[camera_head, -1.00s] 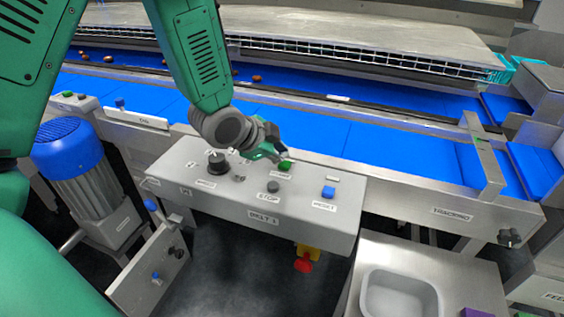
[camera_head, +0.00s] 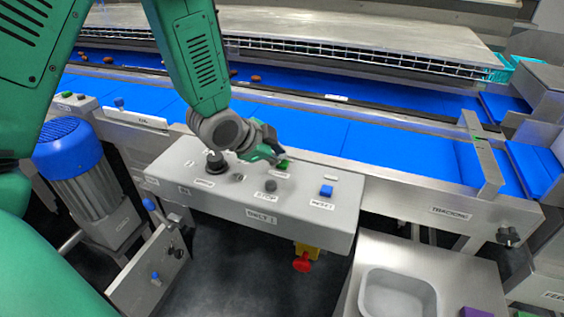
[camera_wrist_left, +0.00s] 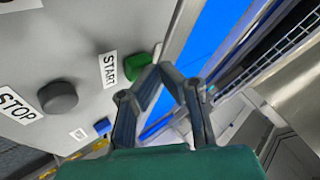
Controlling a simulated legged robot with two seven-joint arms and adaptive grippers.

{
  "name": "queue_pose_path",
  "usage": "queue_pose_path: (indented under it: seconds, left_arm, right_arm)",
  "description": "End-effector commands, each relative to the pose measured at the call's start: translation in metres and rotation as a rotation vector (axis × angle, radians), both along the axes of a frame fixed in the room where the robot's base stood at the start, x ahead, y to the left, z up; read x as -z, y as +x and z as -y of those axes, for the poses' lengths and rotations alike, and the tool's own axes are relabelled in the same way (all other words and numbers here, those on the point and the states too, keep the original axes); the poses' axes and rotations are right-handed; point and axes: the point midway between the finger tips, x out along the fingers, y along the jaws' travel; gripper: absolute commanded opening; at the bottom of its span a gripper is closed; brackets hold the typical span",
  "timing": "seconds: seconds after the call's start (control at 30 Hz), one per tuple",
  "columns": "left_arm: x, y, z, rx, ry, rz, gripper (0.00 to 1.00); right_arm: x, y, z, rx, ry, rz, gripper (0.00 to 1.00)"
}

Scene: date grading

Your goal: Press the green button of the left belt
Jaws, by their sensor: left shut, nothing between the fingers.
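The green button (camera_head: 284,164) sits on the grey control panel labelled BELT 1 (camera_head: 230,200), in front of the blue belt (camera_head: 300,130). In the left wrist view the green button (camera_wrist_left: 138,66) stands beside a START label. My left gripper (camera_head: 279,154) is shut and empty. Its fingertips (camera_wrist_left: 165,70) are right beside the green button and hide part of it in the head view. I cannot tell whether they touch it. My right gripper is not in view.
A dark STOP button (camera_head: 270,186), a blue RESET button (camera_head: 326,191) and a black knob (camera_head: 215,162) share the panel. A red knob (camera_head: 302,264) hangs below its front. A grey tray (camera_head: 398,275) lies at lower right. Another green button (camera_head: 66,94) is far left.

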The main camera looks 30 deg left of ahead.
Motion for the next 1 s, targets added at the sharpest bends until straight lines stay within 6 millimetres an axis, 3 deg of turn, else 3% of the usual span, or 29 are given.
queue_pose_path:
  seconds: [1.0]
  left_arm:
    - [0.0075,-0.0002,-0.0006,0.0,-0.001,-0.002,0.0]
  right_arm:
    - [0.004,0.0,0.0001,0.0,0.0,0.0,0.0]
